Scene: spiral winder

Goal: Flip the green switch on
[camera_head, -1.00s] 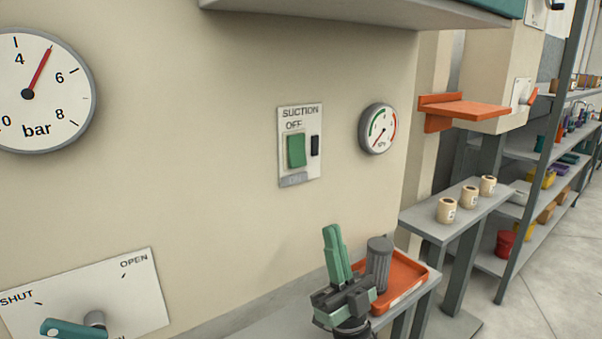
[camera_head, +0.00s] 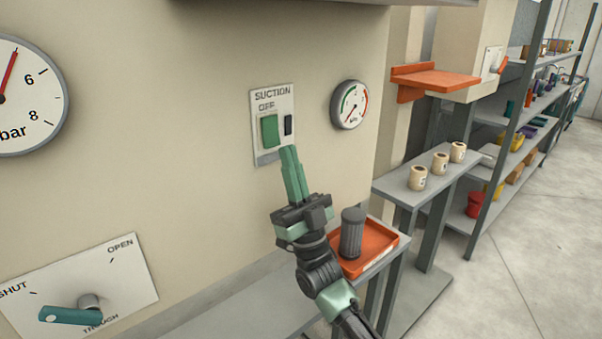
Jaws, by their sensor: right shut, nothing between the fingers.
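The green switch (camera_head: 269,131) is a rocker on a pale plate (camera_head: 257,152) on the beige wall, labelled SUCTION, with OFF above the rocker. A small dark indicator (camera_head: 288,125) sits to its right. My right gripper (camera_head: 289,152) is shut and empty, its green fingers pointing up. Its tips are just below and right of the rocker, in front of the plate's lower edge, and hide part of the lower label. I cannot tell whether they touch the plate. My left gripper is not in view.
A small gauge (camera_head: 349,105) is right of the plate. An orange tray (camera_head: 384,238) with a dark ribbed cylinder (camera_head: 351,232) stands beside my right arm. A teal lever (camera_head: 70,315) is at lower left. A grey shelf (camera_head: 392,186) holds three cream cups.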

